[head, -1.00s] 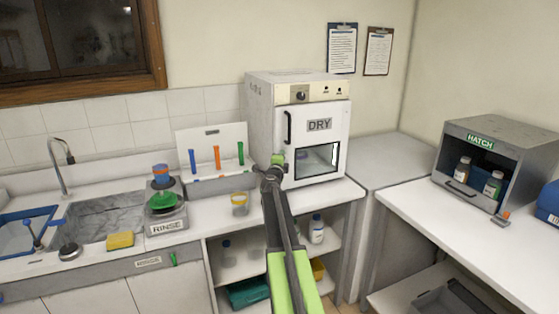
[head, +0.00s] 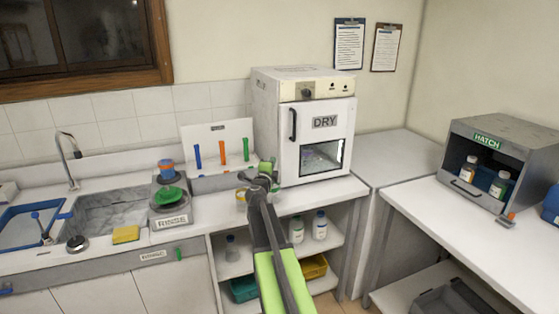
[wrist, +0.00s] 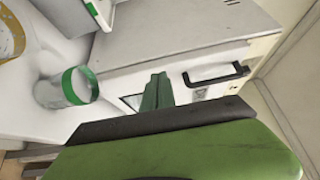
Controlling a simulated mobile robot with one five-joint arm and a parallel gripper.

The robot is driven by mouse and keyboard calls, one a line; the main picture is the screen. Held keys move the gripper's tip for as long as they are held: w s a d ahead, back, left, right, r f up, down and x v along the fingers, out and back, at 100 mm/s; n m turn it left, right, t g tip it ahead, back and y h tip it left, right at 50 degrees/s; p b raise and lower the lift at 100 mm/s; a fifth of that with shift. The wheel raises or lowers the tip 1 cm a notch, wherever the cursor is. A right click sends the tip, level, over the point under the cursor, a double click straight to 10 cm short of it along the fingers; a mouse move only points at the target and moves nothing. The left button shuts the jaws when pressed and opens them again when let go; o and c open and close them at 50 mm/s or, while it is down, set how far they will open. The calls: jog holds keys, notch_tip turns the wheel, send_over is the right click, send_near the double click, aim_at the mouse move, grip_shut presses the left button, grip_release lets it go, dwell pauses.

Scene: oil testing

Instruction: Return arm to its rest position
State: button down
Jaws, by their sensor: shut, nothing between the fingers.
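My gripper (head: 267,166) is at the end of my raised arm, in front of the lower left of the white drying oven marked DRY (head: 312,135). In the wrist view its green fingers (wrist: 156,90) are together with nothing between them. The oven door looks closed, with its dark handle (head: 293,124) on the left side; the handle also shows in the wrist view (wrist: 216,75). A clear jar with a green band (wrist: 68,88) stands left of the fingers in the wrist view. My arm hides part of the counter in the head view.
A rack with coloured tubes (head: 221,153), the rinse unit (head: 170,209), a yellow sponge (head: 126,234) and the sink (head: 112,212) are to the left. Bottles (head: 319,226) stand on the shelf below.

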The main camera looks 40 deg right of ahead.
jog(key=shift+w+a+f, duration=0.1)
jog(key=shift+a, duration=0.3)
jog(key=shift+a, duration=0.1)
